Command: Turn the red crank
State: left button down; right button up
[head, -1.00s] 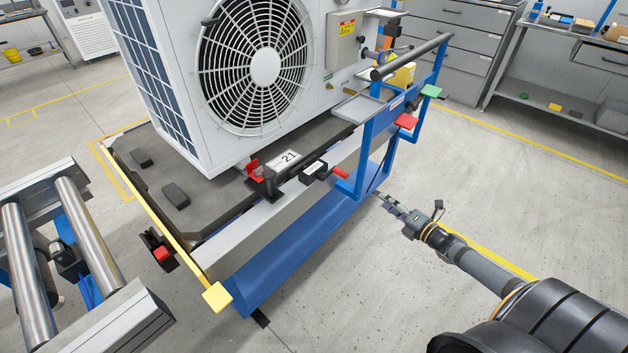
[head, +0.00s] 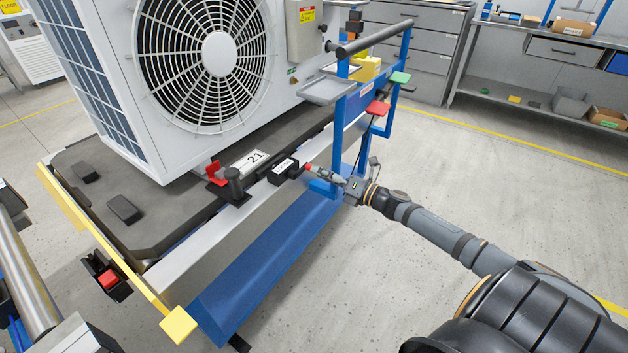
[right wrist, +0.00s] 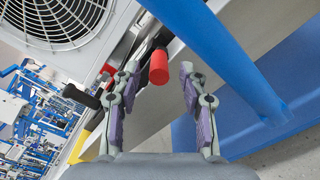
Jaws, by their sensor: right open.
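The red crank (head: 309,168) shows in the head view as a short red handle beside a small black box (head: 283,170) on the cart's side, close to the blue frame. In the right wrist view the red cylinder of the crank (right wrist: 159,67) lies between the fingertips, slightly beyond them. My right gripper (head: 326,175) is open and points at the crank from the right; in the right wrist view its two fingers (right wrist: 159,80) are spread apart with nothing held. Whether either finger touches the crank cannot be told. My left gripper is not in view.
The blue frame (head: 345,125) with a dark handlebar (head: 375,38) rises near my gripper. It carries red (head: 377,108) and green (head: 400,77) paddles. A fan unit (head: 200,70) stands on the cart. A red clamp (head: 215,172) is left of the crank. Floor at right is clear.

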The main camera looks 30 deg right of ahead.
aim_at(307, 167)
jog(key=shift+w+a, duration=0.25)
jog(key=shift+w, duration=0.35)
jog(key=shift+x, duration=1.05)
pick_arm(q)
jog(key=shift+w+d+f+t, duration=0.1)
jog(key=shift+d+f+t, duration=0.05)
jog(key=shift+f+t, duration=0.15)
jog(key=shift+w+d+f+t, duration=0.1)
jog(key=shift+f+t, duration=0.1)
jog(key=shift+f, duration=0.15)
pick_arm(e)
grip_shut()
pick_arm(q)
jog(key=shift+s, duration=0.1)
